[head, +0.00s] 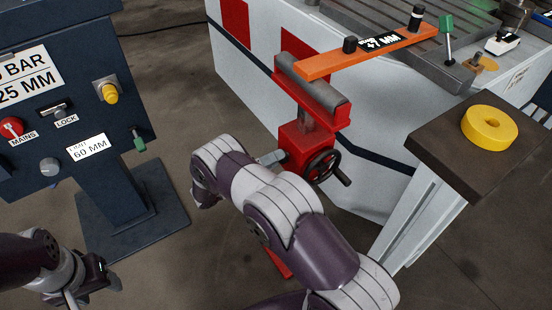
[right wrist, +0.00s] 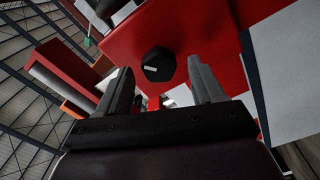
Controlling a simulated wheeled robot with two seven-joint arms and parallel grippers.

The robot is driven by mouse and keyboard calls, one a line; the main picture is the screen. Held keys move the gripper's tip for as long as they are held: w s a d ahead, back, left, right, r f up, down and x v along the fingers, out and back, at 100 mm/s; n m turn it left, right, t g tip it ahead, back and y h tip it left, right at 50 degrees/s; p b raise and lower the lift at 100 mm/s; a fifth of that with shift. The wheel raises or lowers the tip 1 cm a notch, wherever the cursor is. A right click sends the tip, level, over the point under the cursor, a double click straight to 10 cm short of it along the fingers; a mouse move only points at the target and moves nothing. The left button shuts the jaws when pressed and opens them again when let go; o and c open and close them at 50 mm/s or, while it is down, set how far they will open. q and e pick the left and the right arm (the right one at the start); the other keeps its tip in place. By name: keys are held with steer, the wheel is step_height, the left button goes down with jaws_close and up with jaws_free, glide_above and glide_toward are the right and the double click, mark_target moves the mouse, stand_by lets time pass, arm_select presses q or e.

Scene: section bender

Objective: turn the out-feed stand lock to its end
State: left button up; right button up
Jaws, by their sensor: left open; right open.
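The out-feed stand (head: 305,143) is red with a grey roller on top and a black handwheel (head: 323,167) at its side. In the right wrist view a black faceted knob with a pale mark, seemingly the stand lock (right wrist: 158,64), faces me on the stand's red body (right wrist: 215,35). My right gripper (right wrist: 160,80) is open, with one finger at each side of the knob's lower part in the picture; I cannot tell whether they touch it. In the head view my right arm mostly hides that gripper, and the knob is not clearly seen. My left gripper (head: 75,298) is open and empty at lower left.
A dark blue control panel (head: 75,90) with a labelled LOCK switch stands at left. An orange bar (head: 365,50) lies above the roller. Floor between panel and stand is clear.

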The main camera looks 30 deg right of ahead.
arm_select(q)
steer(key=shift+f, duration=0.15)
arm_select(e)
steer(key=a, duration=1.1)
steer(key=shift+s, duration=0.45)
arm_select(q)
steer(key=shift+o, duration=0.2)
arm_select(e)
steer(key=shift+a, duration=0.1)
